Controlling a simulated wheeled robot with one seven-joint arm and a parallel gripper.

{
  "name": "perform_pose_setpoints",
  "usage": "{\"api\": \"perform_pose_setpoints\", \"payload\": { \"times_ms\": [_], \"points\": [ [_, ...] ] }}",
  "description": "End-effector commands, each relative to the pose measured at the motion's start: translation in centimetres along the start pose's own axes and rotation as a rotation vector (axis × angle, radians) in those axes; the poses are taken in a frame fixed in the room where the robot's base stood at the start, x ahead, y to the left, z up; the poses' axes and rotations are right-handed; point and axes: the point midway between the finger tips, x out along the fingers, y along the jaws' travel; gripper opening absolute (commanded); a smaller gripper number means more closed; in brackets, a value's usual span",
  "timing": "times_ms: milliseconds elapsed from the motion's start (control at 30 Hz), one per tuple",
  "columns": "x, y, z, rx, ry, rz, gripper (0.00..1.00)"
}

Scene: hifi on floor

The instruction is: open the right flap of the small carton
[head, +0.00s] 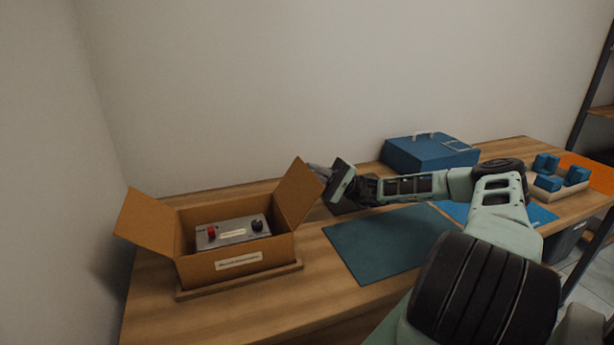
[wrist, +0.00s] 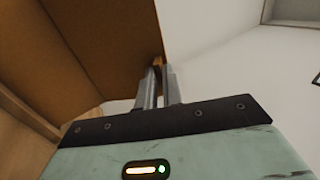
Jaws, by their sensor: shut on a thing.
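The small carton (head: 218,266) stands on the left part of the bench, its top open, with a grey device (head: 235,231) with a red and a black knob inside. Its left flap (head: 146,222) slants outward to the left. Its right flap (head: 297,194) stands up and leans outward to the right. My gripper (head: 320,172) is at the upper right edge of that flap. In the wrist view the two fingers (wrist: 158,80) are shut on the edge of the brown flap (wrist: 100,50). The fingertips are small and dark in the head view.
The carton rests on a thin wooden board (head: 240,281). A teal mat (head: 385,243) lies to its right. A blue case (head: 430,152) stands behind my arm. A tray with blue blocks (head: 560,175) is at the far right. A wall runs behind the bench.

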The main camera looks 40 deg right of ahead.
Motion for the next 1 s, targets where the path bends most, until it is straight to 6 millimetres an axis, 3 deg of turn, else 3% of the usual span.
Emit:
{"api": "perform_pose_setpoints", "payload": {
  "times_ms": [300,867,900,933,1000],
  "points": [
    [-1.4,1.5,0.2,0.005,-0.002,0.014,0.0],
    [-1.4,1.8,0.2,0.011,-0.003,0.016,0.0],
    [-1.4,1.9,0.2,0.011,-0.003,0.016,0.21],
    [-1.4,1.9,0.2,0.011,-0.003,0.015,0.29],
    [-1.5,1.8,0.2,0.01,-0.003,0.014,0.29]
  ]
}}
